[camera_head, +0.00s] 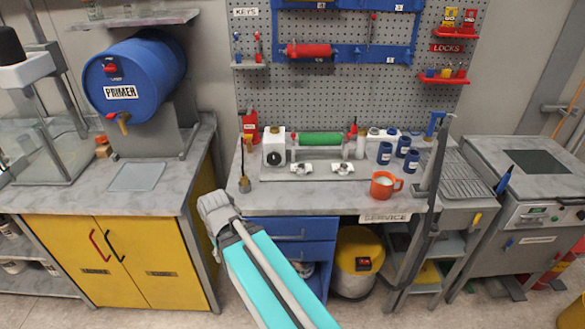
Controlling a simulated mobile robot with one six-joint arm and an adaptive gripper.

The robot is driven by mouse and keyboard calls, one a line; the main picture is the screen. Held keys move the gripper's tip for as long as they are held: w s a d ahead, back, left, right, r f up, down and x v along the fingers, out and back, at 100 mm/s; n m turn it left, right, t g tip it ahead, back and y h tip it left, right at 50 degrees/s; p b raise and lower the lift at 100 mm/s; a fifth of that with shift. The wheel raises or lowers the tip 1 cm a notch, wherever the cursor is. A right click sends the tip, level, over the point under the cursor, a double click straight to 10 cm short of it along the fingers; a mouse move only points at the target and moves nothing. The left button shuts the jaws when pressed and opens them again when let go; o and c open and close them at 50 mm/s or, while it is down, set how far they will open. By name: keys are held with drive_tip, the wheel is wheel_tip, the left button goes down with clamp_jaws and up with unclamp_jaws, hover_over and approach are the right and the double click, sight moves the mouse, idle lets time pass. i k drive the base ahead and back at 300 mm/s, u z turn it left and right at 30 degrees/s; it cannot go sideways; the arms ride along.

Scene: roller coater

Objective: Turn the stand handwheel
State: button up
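A roller stand with a green roller (320,139) sits on the service bench, with a white block (274,147) at its left end. The block has a small dark round part on its face. Two small white fittings, a left one (301,168) and a right one (342,168), lie in front of the roller. I cannot tell which of these parts is the stand handwheel. My arm rises from the bottom edge to a grey joint in front of the bench's left end. No gripper fingers can be made out.
An orange mug (384,184) and several blue jars stand to the right on the bench. A thin dark upright post (433,165) stands near its right edge. A blue primer drum (136,72) is at the left. The bench's front left is mostly clear.

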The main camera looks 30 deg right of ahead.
sight(273, 158)
drive_tip(key=u, duration=0.05)
drive_tip(key=k, duration=1.3)
drive_tip(key=z, duration=0.55)
drive_tip(key=i, duration=1.5)
